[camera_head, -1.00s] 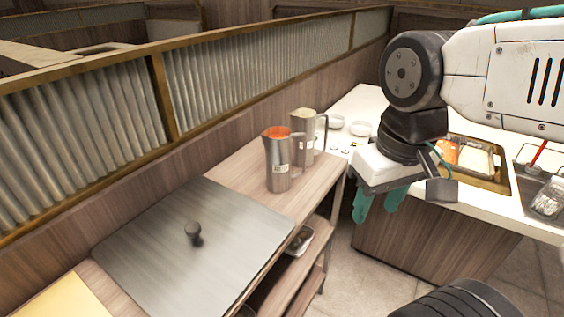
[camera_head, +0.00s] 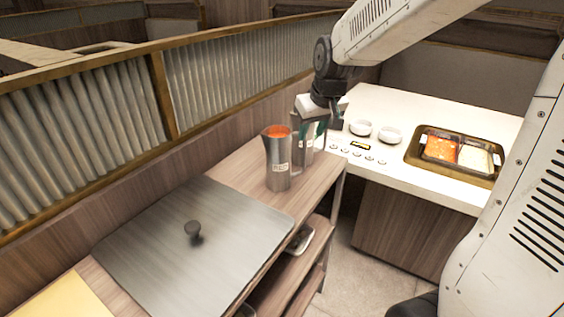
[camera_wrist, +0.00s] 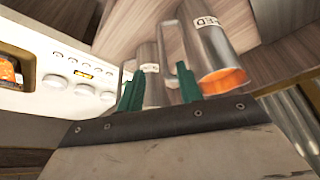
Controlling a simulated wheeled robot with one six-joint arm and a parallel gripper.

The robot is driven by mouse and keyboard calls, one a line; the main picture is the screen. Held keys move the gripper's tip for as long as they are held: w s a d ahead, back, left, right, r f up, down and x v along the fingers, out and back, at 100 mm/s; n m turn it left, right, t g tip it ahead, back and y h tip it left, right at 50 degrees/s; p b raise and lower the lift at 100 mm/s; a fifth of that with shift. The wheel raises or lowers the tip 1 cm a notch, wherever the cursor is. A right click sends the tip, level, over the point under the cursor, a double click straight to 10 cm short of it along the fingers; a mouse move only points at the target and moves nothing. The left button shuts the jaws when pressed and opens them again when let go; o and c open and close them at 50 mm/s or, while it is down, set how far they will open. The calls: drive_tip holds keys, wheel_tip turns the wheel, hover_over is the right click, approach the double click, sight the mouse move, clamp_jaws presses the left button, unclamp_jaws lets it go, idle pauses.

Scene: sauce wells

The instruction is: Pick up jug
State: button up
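Two metal jugs stand upright on the wooden side counter. The front jug (camera_head: 277,168) holds something orange-red; it also shows in the wrist view (camera_wrist: 206,42), with its orange opening toward the camera. The rear jug (camera_head: 307,151) stands just behind it, its top partly hidden by my gripper (camera_head: 312,130). In the wrist view my gripper (camera_wrist: 160,70) has its two green fingers spread apart, with the rear jug (camera_wrist: 152,90) showing between them. I cannot tell whether the fingers touch it.
A flat metal lid (camera_head: 190,250) with a knob covers the near counter. A corrugated partition (camera_head: 240,85) runs along the left.

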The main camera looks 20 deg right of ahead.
sight(306, 145)
drive_tip(key=x, duration=0.7)
drive_tip(key=shift+s+a, duration=0.2)
clamp_jaws()
idle(1.1)
